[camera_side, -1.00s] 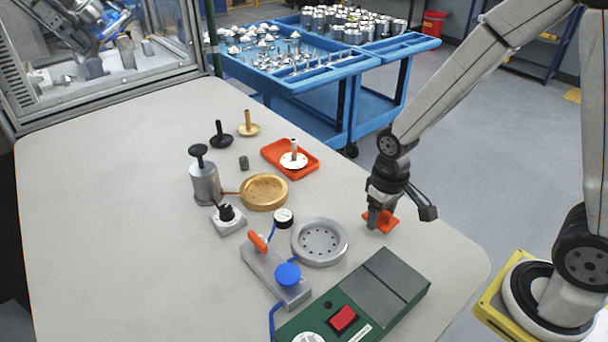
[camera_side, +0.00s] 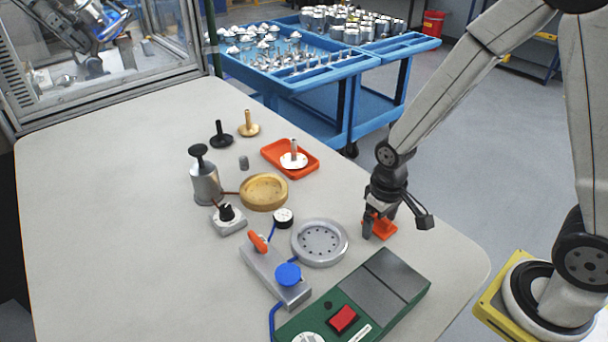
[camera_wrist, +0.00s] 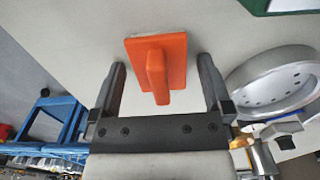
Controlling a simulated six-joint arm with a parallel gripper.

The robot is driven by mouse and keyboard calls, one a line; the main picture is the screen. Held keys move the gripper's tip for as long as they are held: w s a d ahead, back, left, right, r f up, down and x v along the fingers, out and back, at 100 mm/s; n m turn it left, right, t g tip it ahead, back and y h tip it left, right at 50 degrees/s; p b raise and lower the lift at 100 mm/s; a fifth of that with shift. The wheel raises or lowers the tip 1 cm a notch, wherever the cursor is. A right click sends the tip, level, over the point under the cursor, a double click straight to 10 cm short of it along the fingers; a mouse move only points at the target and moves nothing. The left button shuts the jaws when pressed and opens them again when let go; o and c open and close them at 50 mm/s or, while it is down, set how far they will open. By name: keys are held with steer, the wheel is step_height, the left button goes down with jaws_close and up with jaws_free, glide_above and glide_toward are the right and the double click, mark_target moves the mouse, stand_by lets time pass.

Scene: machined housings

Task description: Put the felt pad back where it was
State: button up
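The felt pad, which I take to be the orange square piece with a raised grip (camera_wrist: 174,52), lies on the table near its right edge. It also shows in the side view (camera_side: 384,229), partly hidden by my gripper. My gripper (camera_side: 379,224) is open and low over it. In the wrist view my gripper (camera_wrist: 161,66) has one finger on each side of the orange grip, with a gap on both sides.
A round grey dish with holes (camera_side: 320,243) stands just left of my gripper. The green box with a red switch (camera_side: 352,310) is in front. A brass dish (camera_side: 264,192), an orange tray (camera_side: 306,168) and a clamp with a blue knob (camera_side: 274,268) stand further left.

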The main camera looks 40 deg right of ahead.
step_height(320, 180, up, 12)
steer(key=shift+r, duration=0.15)
stand_by(0.9)
stand_by(0.5)
steer(key=t, duration=0.3)
glide_above(395, 228)
steer(key=shift+f, duration=2.8)
